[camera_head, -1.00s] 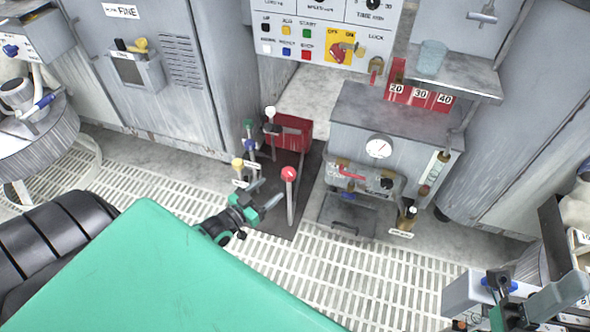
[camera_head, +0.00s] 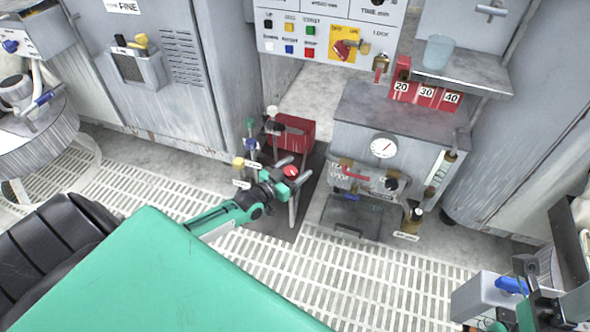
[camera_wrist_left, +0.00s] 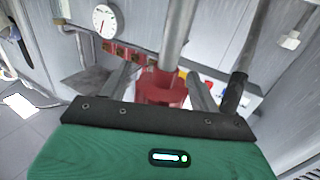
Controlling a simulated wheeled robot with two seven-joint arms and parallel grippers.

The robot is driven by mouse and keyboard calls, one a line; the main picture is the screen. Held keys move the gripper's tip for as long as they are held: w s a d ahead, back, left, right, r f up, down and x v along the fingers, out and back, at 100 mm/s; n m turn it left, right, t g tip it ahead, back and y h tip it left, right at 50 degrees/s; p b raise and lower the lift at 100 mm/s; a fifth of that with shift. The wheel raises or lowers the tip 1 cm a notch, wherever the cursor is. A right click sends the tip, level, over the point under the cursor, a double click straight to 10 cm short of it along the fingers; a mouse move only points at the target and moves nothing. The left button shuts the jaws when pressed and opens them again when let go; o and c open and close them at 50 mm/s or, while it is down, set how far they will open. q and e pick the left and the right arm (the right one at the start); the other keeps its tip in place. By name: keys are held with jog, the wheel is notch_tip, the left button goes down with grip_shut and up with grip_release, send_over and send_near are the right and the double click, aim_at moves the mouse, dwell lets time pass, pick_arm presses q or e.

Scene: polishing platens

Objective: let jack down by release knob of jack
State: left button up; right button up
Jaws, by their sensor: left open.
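A red round knob (camera_head: 291,171) tops a grey upright rod on the dark floor plate. Which knob is the jack's release knob I cannot read from the labels. My left gripper (camera_head: 293,173) is open at the red knob, one finger on either side of it in the head view. In the left wrist view, a red piece with a grey rod (camera_wrist_left: 162,88) shows between the two fingers; contact cannot be told. The red jack body (camera_head: 293,132) stands just behind. My right gripper (camera_head: 525,285) is at the lower right, its jaws unclear.
Yellow (camera_head: 239,162), blue, green and white-topped levers stand close left of my left gripper. A grey cabinet with a gauge (camera_head: 382,147) and small valves stands to the right. Pale floor grating (camera_head: 330,270) is open in front. A green surface (camera_head: 150,270) fills the lower left.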

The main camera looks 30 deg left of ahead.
pick_arm(q)
jog(key=c, duration=1)
